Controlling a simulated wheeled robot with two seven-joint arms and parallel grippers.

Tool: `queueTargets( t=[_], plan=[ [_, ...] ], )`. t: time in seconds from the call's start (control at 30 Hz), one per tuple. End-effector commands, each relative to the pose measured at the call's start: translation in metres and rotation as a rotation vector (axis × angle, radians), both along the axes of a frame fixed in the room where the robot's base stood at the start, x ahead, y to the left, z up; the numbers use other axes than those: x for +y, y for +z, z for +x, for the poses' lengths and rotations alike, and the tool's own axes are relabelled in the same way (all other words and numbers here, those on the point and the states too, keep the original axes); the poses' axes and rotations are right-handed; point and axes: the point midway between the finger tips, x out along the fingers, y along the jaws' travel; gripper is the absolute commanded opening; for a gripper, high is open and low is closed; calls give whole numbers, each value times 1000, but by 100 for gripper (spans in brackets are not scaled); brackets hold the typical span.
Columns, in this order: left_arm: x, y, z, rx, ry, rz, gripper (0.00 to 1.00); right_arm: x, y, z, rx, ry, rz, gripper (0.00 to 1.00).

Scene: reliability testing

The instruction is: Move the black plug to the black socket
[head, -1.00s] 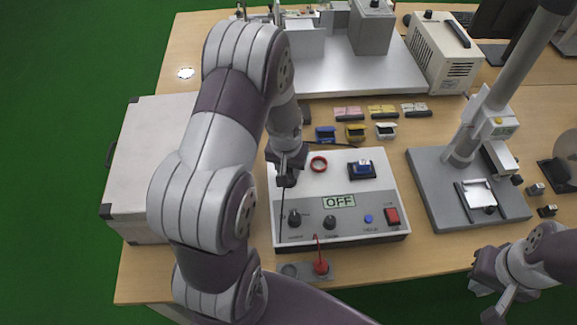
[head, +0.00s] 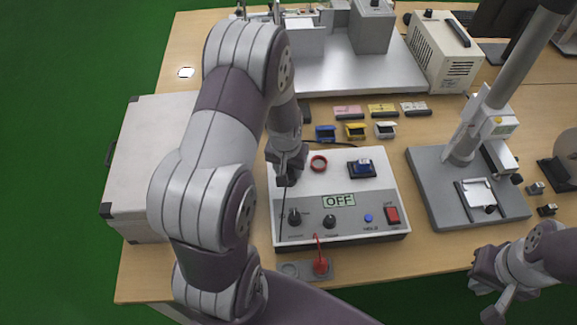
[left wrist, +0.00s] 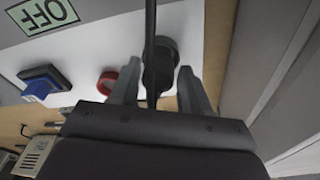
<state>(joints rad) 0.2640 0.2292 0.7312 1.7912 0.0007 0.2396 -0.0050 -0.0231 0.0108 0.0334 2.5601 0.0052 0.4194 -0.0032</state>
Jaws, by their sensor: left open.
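The black plug (left wrist: 153,78) with its black cable shows between my left fingers in the left wrist view. It is at the round black socket (left wrist: 167,50) on the white panel, beside the red ring socket (left wrist: 107,82). I cannot tell how deep it sits. My left gripper (left wrist: 158,72) is open around the plug, one finger on each side with gaps. In the head view my left gripper (head: 287,179) is over the test box's left part and hides the black socket. My right gripper (head: 488,300) is open and empty at the lower right, off the table's front edge.
The test box (head: 340,200) reads OFF and carries knobs and a red switch (head: 392,215). A red plug (head: 321,265) stands in a grey holder (head: 304,272) with an empty spot to its left. A silver case (head: 150,150) stands left; a metal stand (head: 440,195) stands right.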

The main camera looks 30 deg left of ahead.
Motion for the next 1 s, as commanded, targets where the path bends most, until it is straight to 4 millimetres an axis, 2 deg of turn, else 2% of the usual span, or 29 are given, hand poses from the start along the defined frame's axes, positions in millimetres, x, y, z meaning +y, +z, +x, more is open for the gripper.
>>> queueTargets(
  t=[0.03, 0.1, 0.8, 0.9, 1.0],
  plan=[
    [0, 11, -1, 0, 0, 0, 46, 0, 11, 0, 0, 0, 0, 0],
    [0, 19, -2, 0, 0, 0, 46, 0, 19, 0, 0, 0, 0, 0],
    [-3, 95, -13, -1, 0, 0, 46, 0, 89, 0, 0, 0, 0, 0],
    [-4, 103, -14, -1, 0, 0, 46, 0, 96, 0, 0, 0, 0, 0],
    [-4, 102, -15, -1, 0, 0, 46, 0, 95, 0, 0, 0, 0, 0]
  ],
)
